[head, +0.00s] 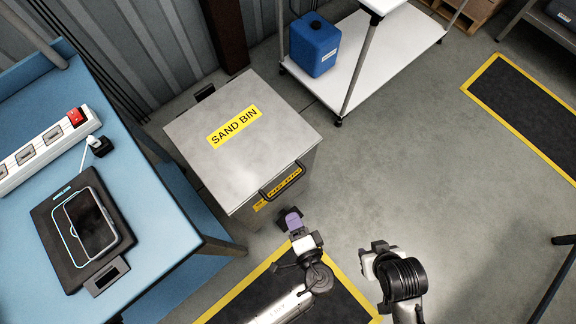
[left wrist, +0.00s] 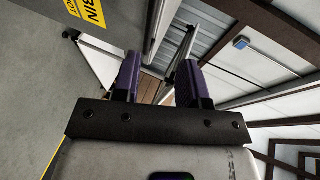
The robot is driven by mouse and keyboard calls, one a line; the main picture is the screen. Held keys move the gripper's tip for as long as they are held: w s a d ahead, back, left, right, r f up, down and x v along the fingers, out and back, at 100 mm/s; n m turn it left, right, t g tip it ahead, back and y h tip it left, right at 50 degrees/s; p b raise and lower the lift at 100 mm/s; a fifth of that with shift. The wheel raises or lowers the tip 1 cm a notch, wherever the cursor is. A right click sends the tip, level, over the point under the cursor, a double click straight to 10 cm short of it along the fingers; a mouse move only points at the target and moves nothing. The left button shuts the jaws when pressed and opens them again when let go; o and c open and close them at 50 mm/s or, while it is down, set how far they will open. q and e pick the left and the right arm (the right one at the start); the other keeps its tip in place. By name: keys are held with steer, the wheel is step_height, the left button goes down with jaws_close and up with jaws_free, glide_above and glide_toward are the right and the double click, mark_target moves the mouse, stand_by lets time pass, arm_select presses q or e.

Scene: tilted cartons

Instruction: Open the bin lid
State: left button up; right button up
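The grey sand bin's lid (head: 226,141) is shut and carries a yellow "SAND BIN" label. A dark bar handle (head: 284,181) sits at the lid's front edge, above a second yellow label on the front wall (head: 245,213). My left gripper (head: 291,218), with purple fingers, is just in front of the bin, below the handle in the picture, and appears apart from it. In the left wrist view its two fingers (left wrist: 158,78) stand apart with nothing between them; the yellow label (left wrist: 86,12) shows at upper left. My right gripper (head: 372,256) is farther right over the floor; its fingers are unclear.
A blue workbench (head: 150,210) stands close on the bin's left, with a power strip (head: 40,150) and a black device (head: 83,230). A white trolley (head: 365,60) bearing a blue canister (head: 315,45) is behind right.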

mark_target(289, 186)
arm_select(q)
steer(key=shift+m+t+h, duration=0.3)
steer(key=shift+m+t, duration=0.3)
steer(key=shift+t, duration=0.1)
steer(key=b+x, duration=0.1)
steer(key=x, duration=0.3)
steer(key=d+f+b+x, duration=0.1)
steer(key=b+x, duration=0.1)
steer(key=x, duration=0.2)
steer(key=d+f+b+x, duration=0.1)
steer(key=x, duration=0.4)
steer(key=shift+w+d+f+b, duration=0.1)
steer(key=shift+w+d+b, duration=0.1)
steer(key=shift+b, duration=0.15)
steer(key=shift+w+a, duration=0.1)
steer(key=shift+w, duration=0.05)
arm_select(e)
step_height(289, 186, down, 6)
steer(key=shift+w+r, duration=0.1)
steer(key=shift+d, duration=0.1)
arm_select(q)
steer(key=shift+c, duration=0.2)
steer(key=c, duration=0.6)
jaws_close()
